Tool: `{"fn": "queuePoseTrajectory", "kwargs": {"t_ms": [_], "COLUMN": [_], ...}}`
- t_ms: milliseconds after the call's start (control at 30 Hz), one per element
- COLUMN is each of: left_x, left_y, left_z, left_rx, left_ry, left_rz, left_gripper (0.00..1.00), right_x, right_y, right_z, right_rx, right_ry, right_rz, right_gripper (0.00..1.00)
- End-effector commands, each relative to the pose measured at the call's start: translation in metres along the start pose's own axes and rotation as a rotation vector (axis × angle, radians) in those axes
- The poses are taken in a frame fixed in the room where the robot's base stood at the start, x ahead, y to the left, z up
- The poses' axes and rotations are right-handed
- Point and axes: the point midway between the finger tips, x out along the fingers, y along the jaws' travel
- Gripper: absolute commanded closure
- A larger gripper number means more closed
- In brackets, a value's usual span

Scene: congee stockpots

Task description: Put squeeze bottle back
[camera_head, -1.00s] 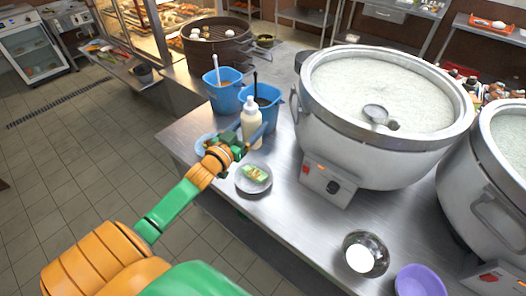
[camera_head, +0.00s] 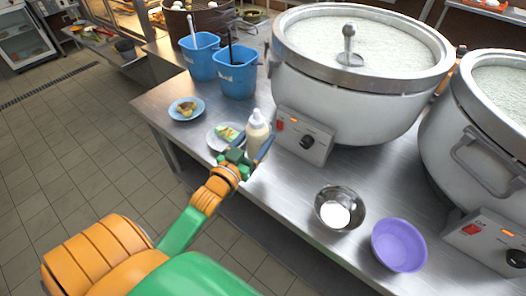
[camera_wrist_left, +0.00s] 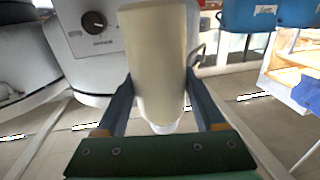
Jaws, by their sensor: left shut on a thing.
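The squeeze bottle (camera_head: 257,133) is cream-coloured with a pale nozzle and stands upright in the head view, in front of the left stockpot. My left gripper (camera_head: 255,151) is shut on it, with one blue-grey finger on each side. In the left wrist view the bottle (camera_wrist_left: 158,65) fills the space between the two fingers (camera_wrist_left: 160,95). Whether its base touches the counter is hidden behind the gripper. My right gripper is not in view.
A plate with green food (camera_head: 219,138) lies just left of the bottle, and a blue plate (camera_head: 187,109) farther left. Two blue buckets (camera_head: 237,79) stand behind. A metal bowl (camera_head: 339,209) and purple bowl (camera_head: 399,246) sit right. The stockpot (camera_head: 350,100) is close behind.

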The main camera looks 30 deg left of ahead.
Motion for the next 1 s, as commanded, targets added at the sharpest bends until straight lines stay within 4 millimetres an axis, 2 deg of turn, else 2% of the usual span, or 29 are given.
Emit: {"fn": "queuePoseTrajectory", "kwargs": {"t_ms": [33,100,300,400,467,800,833,900,933,1000], "left_x": [0.011,0.024,0.045,0.045,0.045,0.044,0.044,0.044,0.044,0.044], "left_y": [-0.003,-0.006,-0.013,-0.013,-0.013,-0.012,-0.012,-0.012,-0.012,-0.012], "left_z": [0.017,0.034,0.061,0.083,0.088,0.091,0.091,0.091,0.091,0.091], "left_rx": [-0.001,-0.001,-0.001,-0.003,-0.003,-0.002,-0.002,-0.002,-0.002,-0.002], "left_ry": [0.001,0.001,0.001,-0.002,-0.001,0.001,0.000,0.000,-0.001,-0.001], "left_rz": [0.000,0.000,0.001,0.000,0.000,0.002,0.001,0.002,0.001,0.002], "left_gripper": [0.56,0.56,0.56,0.56,0.56,0.56,0.24,0.05,0.00,0.00], "right_x": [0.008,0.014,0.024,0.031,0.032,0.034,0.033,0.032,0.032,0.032], "right_y": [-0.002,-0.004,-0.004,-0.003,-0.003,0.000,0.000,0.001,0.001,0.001], "right_z": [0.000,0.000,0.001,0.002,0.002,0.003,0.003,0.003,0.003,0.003], "right_rx": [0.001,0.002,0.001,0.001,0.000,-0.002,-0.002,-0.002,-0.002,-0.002], "right_ry": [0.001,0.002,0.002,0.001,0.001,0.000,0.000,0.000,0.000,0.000], "right_rz": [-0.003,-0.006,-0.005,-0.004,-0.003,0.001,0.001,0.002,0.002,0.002], "right_gripper": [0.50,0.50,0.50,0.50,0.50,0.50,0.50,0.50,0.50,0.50]}}
